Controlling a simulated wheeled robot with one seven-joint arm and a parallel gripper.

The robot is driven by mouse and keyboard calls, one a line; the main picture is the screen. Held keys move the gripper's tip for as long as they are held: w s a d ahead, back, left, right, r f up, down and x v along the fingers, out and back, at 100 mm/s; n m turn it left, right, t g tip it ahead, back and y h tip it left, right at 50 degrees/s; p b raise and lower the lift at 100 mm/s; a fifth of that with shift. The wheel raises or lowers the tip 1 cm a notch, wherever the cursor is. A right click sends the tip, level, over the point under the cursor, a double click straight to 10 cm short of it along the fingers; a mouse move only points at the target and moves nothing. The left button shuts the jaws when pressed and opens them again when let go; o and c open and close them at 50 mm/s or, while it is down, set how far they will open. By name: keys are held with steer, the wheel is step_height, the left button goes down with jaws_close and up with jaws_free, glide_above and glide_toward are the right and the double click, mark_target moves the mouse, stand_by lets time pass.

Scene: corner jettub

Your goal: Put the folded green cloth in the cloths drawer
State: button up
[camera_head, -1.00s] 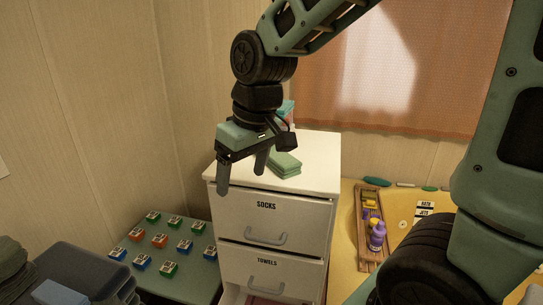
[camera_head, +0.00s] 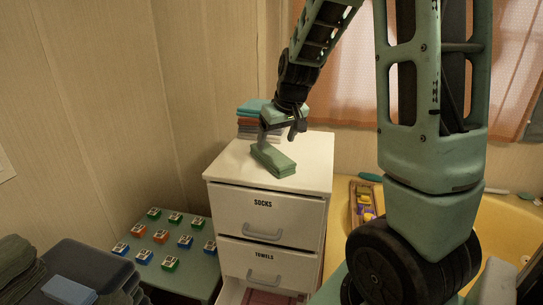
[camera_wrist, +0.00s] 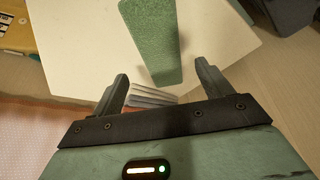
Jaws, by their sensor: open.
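The folded green cloth (camera_head: 273,160) lies on top of the white drawer unit (camera_head: 318,160). My gripper (camera_head: 277,142) is open and empty, pointing down just above the cloth's far end. In the wrist view the green cloth (camera_wrist: 152,40) extends forward from between the open fingers of my gripper (camera_wrist: 162,84); I see no grip on it. The unit's upper drawers, labelled SOCKS (camera_head: 264,215) and TOWELS (camera_head: 262,268), are shut. A lower drawer (camera_head: 231,293) is partly open with something pinkish inside. Its label is out of view, and I see no cloths label.
A stack of folded cloths, teal on top (camera_head: 252,106), stands behind the green cloth. A low table (camera_head: 190,283) with several coloured blocks is at the left. The yellow tub (camera_head: 338,215) is right of the unit.

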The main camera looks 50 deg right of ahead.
mark_target(272, 153)
steer(key=shift+p+x, duration=0.85)
steer(key=shift+x, duration=2.45)
steer(key=shift+a, duration=0.15)
steer(key=c, duration=1.2)
steer(key=shift+r, duration=0.15)
step_height(272, 153, up, 10)
steer(key=shift+f+b, duration=0.1)
steer(key=shift+b, duration=0.55)
steer(key=shift+w, duration=0.1)
